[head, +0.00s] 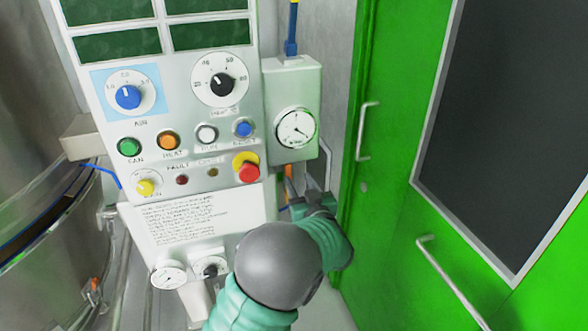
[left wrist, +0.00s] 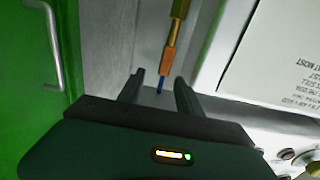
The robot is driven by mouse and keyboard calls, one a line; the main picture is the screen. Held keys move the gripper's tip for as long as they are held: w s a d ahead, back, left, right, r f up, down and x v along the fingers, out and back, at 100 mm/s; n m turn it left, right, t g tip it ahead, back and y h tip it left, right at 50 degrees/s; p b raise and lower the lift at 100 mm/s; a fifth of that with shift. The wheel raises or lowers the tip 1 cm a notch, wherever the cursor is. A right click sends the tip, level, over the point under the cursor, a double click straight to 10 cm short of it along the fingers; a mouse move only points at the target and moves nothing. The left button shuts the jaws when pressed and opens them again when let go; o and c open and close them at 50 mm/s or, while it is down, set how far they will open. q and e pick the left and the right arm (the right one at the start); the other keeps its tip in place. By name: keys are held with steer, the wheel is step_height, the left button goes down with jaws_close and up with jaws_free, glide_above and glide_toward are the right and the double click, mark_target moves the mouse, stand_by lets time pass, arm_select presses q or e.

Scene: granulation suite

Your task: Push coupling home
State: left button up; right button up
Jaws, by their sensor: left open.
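The coupling (left wrist: 168,60) shows in the left wrist view as an orange collar below a brass stem, with a short blue piece under it. In the head view only a bit of orange (head: 296,170) shows below the gauge box, and my gripper hides the rest. My left gripper (head: 297,184) is below that box, its fingers pointing up. In the left wrist view its fingers (left wrist: 159,78) are open, one to each side of the blue piece and the collar's lower end. I cannot tell whether they touch it. My right gripper is not in view.
The control panel (head: 190,110) with knobs and buttons stands left of my gripper. The gauge box (head: 305,85) is just above it. A green door (head: 385,150) with handles is close on the right. A steel vessel (head: 40,130) stands at the far left.

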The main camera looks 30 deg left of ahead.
mark_target(290, 168)
arm_select(q)
steer(key=x, duration=0.5)
steer(key=s+a+x, duration=0.1)
steer(key=x, duration=0.2)
steer(key=shift+w+a+f, duration=0.1)
steer(key=shift+f, duration=0.2)
steer(key=shift+w+r, duration=0.1)
steer(key=shift+w, duration=0.05)
steer(key=shift+d+r, duration=0.2)
steer(key=shift+d, duration=0.35)
steer(key=shift+a+f, duration=0.15)
steer(key=shift+a, duration=0.3)
steer(key=c, duration=0.7)
jaws_close()
steer(key=shift+d, duration=0.1)
steer(key=shift+w+f, duration=0.1)
